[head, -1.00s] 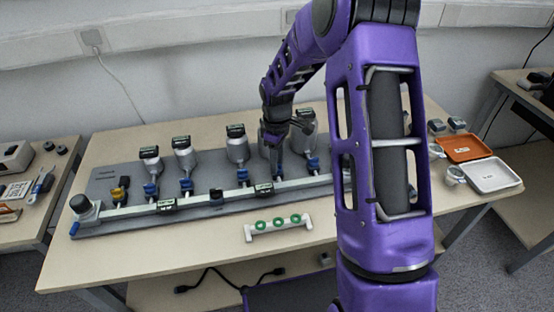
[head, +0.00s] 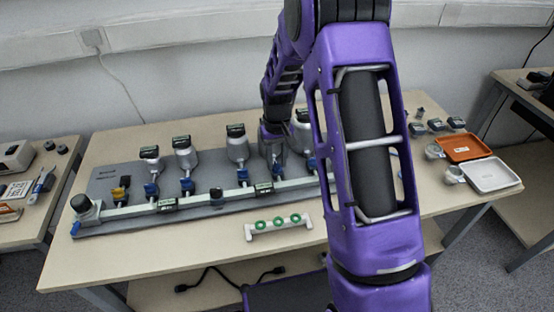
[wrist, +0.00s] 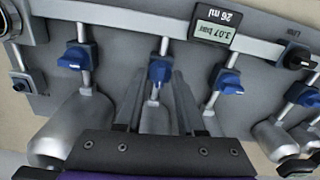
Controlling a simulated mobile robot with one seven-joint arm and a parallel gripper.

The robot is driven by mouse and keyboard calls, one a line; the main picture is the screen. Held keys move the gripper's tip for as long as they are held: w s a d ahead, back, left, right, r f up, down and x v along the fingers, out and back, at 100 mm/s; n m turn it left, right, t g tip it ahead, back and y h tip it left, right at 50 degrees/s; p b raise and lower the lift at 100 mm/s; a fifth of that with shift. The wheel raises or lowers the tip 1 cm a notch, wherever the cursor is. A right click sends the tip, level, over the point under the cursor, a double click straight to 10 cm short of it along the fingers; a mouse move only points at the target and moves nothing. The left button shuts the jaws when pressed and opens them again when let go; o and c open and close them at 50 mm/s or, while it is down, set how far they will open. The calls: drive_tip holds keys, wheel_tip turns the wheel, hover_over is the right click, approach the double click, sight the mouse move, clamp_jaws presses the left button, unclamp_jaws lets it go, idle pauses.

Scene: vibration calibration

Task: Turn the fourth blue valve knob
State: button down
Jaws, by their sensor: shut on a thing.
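A row of blue valve knobs stands along a pale pipe on a grey panel (head: 100,184). My gripper (head: 278,166) is down at the fourth knob from the left. In the wrist view, its two fingers (wrist: 159,78) are closed on either side of that fourth blue knob (wrist: 160,71), which sits upright on its stem. The third blue knob (wrist: 228,82) and the fifth blue knob (wrist: 75,58) stand apart from the fingers. In the head view, my gripper and arm largely hide the fourth knob, and its turn angle is hard to tell.
Silver canisters (head: 237,148) stand behind the knobs, close to my gripper. A gauge (wrist: 215,27) reading 3.07 bar sits on the pipe. A white rack with green rings (head: 279,224) is in front. Orange (head: 463,147) and white (head: 492,175) trays lie right.

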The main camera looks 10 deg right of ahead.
sight(277, 163)
drive_tip(key=shift+m, duration=0.6)
drive_tip(key=c, duration=0.5)
unclamp_jaws()
wheel_tip(277, 163, up, 18)
drive_tip(key=p, duration=0.2)
drive_tip(key=shift+f+p, duration=0.25)
drive_tip(key=shift+p, duration=0.05)
